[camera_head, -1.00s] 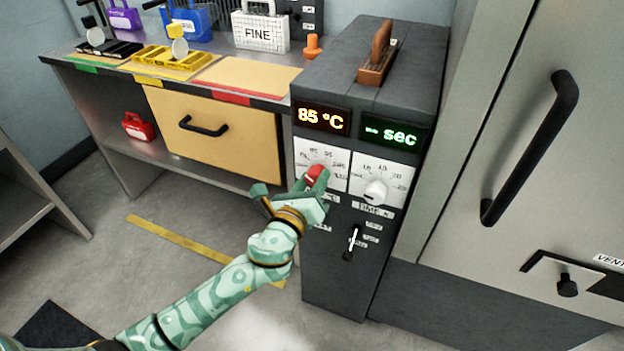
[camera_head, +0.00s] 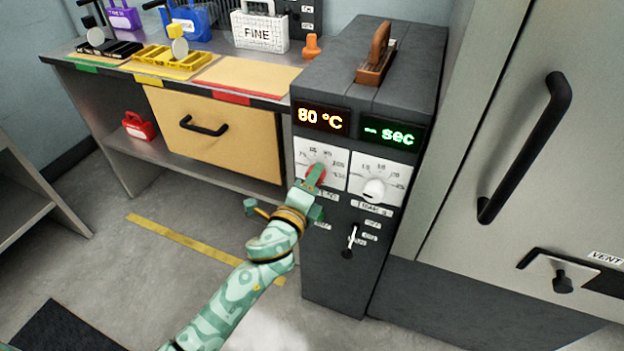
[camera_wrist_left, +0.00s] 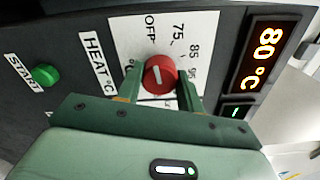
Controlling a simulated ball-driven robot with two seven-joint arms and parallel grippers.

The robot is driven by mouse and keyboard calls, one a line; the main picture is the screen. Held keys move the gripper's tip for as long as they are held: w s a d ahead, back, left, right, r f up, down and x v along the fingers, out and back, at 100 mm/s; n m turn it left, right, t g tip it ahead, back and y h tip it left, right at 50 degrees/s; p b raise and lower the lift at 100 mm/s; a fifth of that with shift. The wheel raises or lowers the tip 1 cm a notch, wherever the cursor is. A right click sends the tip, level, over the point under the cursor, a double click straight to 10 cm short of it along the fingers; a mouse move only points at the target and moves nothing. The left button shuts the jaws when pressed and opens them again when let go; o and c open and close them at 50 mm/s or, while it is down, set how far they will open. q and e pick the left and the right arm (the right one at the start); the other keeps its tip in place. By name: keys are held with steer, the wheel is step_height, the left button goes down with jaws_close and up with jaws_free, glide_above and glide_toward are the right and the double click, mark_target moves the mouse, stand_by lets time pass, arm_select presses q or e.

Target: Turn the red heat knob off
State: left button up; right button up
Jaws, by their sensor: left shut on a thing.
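The red heat knob (camera_wrist_left: 160,75) sits on a white dial plate marked OFF, 75, 85 and 95, beside a HEAT °C label. My left gripper (camera_head: 316,182) is at the front of the dark grey machine (camera_head: 335,255), and its two fingers (camera_wrist_left: 160,88) are shut on the knob from either side. In the head view the red knob (camera_head: 315,173) is partly hidden by the fingers. The orange temperature display (camera_head: 321,118) reads 80 °C, and it also shows in the left wrist view (camera_wrist_left: 267,58). My right gripper is not in view.
A white knob (camera_head: 374,190) is just right of the heat knob, under a green "sec" display (camera_head: 388,133). A small lever (camera_head: 349,242) is below. A green START button (camera_wrist_left: 45,75) shows in the wrist view. A workbench drawer (camera_head: 215,135) stands left, and a large door handle (camera_head: 525,150) right.

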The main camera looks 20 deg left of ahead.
arm_select(q)
steer(key=shift+n, duration=0.3)
steer(key=o, duration=1)
steer(key=shift+a, duration=0.1)
steer(key=s, duration=1.6)
steer(key=shift+s+a+p, duration=0.15)
steer(key=shift+a+p, duration=0.1)
steer(key=shift+p, duration=0.05)
